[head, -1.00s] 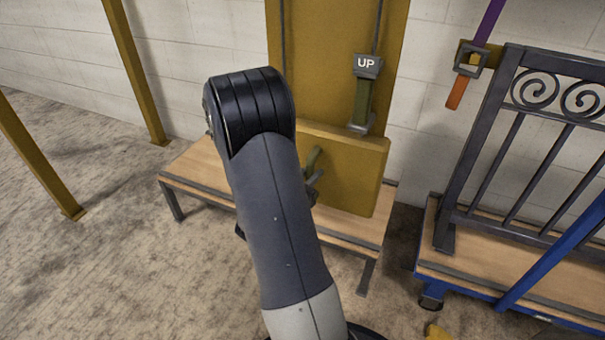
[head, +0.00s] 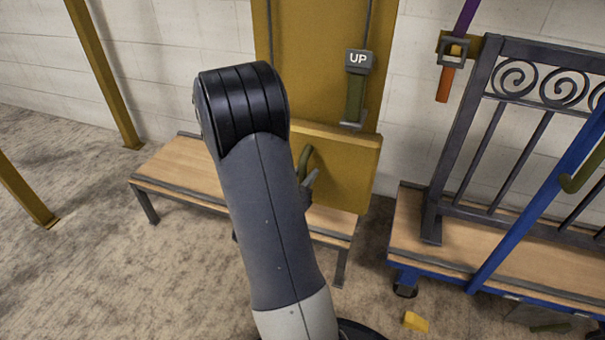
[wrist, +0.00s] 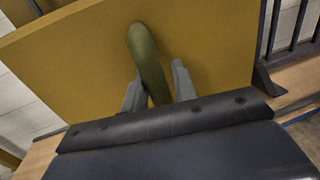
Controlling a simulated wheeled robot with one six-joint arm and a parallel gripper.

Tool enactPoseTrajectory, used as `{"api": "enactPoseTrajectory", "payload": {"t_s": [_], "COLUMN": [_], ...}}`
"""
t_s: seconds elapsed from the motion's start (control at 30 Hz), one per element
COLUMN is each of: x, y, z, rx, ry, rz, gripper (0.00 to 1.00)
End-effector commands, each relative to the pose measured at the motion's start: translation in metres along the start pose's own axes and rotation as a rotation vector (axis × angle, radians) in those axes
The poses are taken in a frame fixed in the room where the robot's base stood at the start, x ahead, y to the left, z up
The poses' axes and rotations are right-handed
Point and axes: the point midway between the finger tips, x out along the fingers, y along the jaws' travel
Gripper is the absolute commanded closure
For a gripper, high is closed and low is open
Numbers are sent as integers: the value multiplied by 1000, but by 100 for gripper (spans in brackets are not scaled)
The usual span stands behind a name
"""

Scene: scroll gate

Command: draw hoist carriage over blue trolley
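The hoist carriage is a tall mustard-yellow panel (head: 320,40) with a box-like lower front (head: 350,175) and a green curved handle (head: 306,158). In the head view my arm partly hides the gripper. The blue trolley (head: 440,276), with a wooden deck, stands to the right and carries a dark scrollwork gate (head: 475,150). The carriage is left of the trolley.
A blue bar (head: 540,200) slants up from the trolley's front. A purple strap (head: 465,15) with an orange end hangs near the gate. A yellow block (head: 416,322) lies on the floor. Yellow posts (head: 105,75) stand left.

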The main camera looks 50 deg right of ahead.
Motion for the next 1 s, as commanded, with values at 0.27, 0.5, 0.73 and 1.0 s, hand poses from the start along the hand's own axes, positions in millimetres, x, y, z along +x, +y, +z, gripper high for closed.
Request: {"api": "enactPoseTrajectory", "payload": {"t_s": [0.27, 0.5, 0.73, 1.0], "x": [0, -4, -34, -76], "y": [0, 1, 2, 1], "z": [0, 0, 1, 1], "rx": [0, 0, -1, -2], "ry": [0, 0, 1, 1], "rz": [-1, 1, 7, 6], "gripper": [61, 61, 61, 61]}}
